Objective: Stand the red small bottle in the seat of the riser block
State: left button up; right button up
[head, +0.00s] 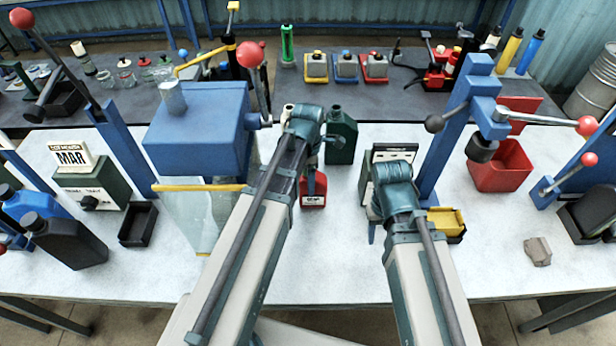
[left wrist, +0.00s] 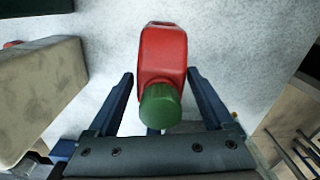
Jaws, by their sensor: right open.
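The red small bottle (head: 313,191) stands on the white table, partly behind my left arm in the head view. In the left wrist view the red small bottle (left wrist: 163,55) with its green cap lies between the two apart fingers of my left gripper (left wrist: 161,73). A thin gap shows beside each finger.
A blue tank (head: 200,130) stands left of the red bottle. A dark green bottle (head: 341,138) stands behind it. A blue lever press (head: 450,120) and a red bin (head: 499,167) stand at the right. The front middle of the table is clear.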

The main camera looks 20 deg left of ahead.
pick_arm(q)
jog(key=shift+o, duration=0.7)
jog(key=shift+r, duration=0.15)
